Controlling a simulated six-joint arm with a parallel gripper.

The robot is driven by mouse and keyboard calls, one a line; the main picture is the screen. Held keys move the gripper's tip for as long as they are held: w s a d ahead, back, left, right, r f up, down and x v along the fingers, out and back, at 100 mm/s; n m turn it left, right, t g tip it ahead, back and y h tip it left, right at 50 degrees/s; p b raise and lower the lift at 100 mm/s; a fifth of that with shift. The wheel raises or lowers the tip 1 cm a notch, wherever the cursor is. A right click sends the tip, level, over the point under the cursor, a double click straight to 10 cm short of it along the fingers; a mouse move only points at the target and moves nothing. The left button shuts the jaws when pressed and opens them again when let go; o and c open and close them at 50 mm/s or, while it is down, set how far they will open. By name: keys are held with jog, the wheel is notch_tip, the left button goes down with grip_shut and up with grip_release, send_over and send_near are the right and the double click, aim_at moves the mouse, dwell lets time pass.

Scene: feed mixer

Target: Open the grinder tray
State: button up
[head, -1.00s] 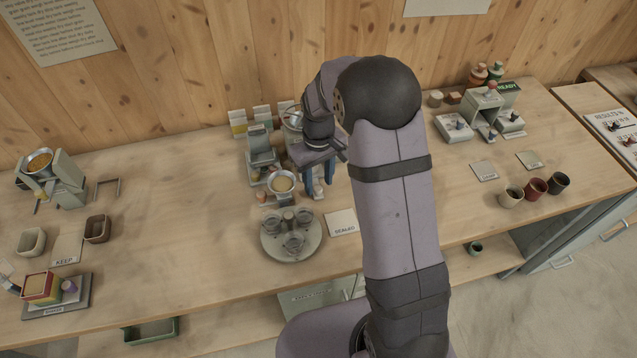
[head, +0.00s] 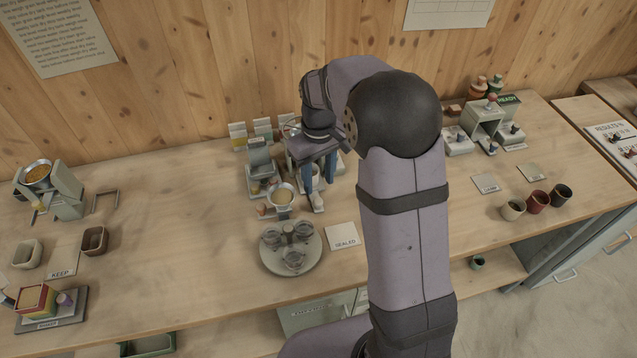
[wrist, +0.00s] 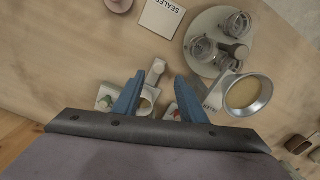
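My gripper (head: 318,187) points down at the cluster of small equipment in the middle of the bench. Its two blue fingers are apart, and the wrist view shows the open gap (wrist: 159,82). A pale bar with a knobbed end (wrist: 155,72) shows between the fingers, not clamped; the same piece appears below them in the head view (head: 317,202). It joins a small light cup or ring (wrist: 146,102), partly hidden by my gripper. This may be the grinder tray and its handle, but I cannot tell for sure. A grey machine (head: 258,157) stands just left of my gripper.
A bowl of yellow meal (head: 281,195) is close to the fingers. A round stand with glass jars (head: 290,264) and a SEALED card (head: 343,237) lie in front. Another grain-topped machine (head: 62,190) stands far left. Bare bench lies left of the stand.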

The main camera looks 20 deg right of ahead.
aim_at(318, 201)
jog(key=shift+w+f+n, duration=0.1)
jog(key=shift+n, duration=1)
jog(key=n, duration=0.5)
jog(key=shift+w, duration=0.15)
jog(key=shift+f, duration=0.1)
jog(key=shift+f+p, duration=1)
jog(key=shift+f, duration=2.55)
